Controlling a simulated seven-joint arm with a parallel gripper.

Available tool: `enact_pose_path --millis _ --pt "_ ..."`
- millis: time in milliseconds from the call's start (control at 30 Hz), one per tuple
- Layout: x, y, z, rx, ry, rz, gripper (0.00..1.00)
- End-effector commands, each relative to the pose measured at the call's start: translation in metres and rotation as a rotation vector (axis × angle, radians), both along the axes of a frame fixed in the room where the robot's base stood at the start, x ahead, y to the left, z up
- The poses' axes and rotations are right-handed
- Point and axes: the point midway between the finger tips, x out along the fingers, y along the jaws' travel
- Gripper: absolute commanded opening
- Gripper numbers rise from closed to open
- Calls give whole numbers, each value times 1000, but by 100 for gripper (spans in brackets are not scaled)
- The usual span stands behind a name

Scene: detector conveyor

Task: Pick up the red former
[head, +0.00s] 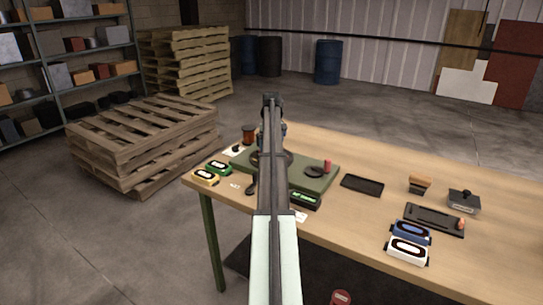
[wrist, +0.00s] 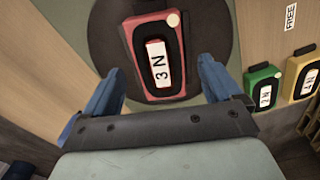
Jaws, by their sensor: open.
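The red former (wrist: 136,37) has a white "3 N" label and a pale round spot at one corner. In the wrist view it lies on a dark round disc (wrist: 105,38). My gripper (wrist: 160,75) is open, with one blue finger on each side of the former's near end. The former is not visibly gripped, and I cannot tell whether a finger touches it. In the head view my arm covers the place over the green apparatus (head: 312,179), and the red former cannot be made out there.
A green former (wrist: 262,90) and a yellow former (wrist: 304,75) lie at the right, also at the table's left end. Blue (head: 411,229) and white (head: 407,250) formers lie front right. A red knob (head: 327,165) stands on the apparatus. A black tray (head: 362,185) lies beside it.

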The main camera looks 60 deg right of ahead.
Motion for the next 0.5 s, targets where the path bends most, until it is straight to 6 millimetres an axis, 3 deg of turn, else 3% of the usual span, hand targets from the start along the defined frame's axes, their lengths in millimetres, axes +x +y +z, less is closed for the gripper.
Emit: enact_pose_path --millis 133,367,500 --pt "-1 1 -18 1 -1 -1 92" --pt "0 1 -20 -1 -2 -1 92" --pt "0 1 -20 -1 -2 -1 81"
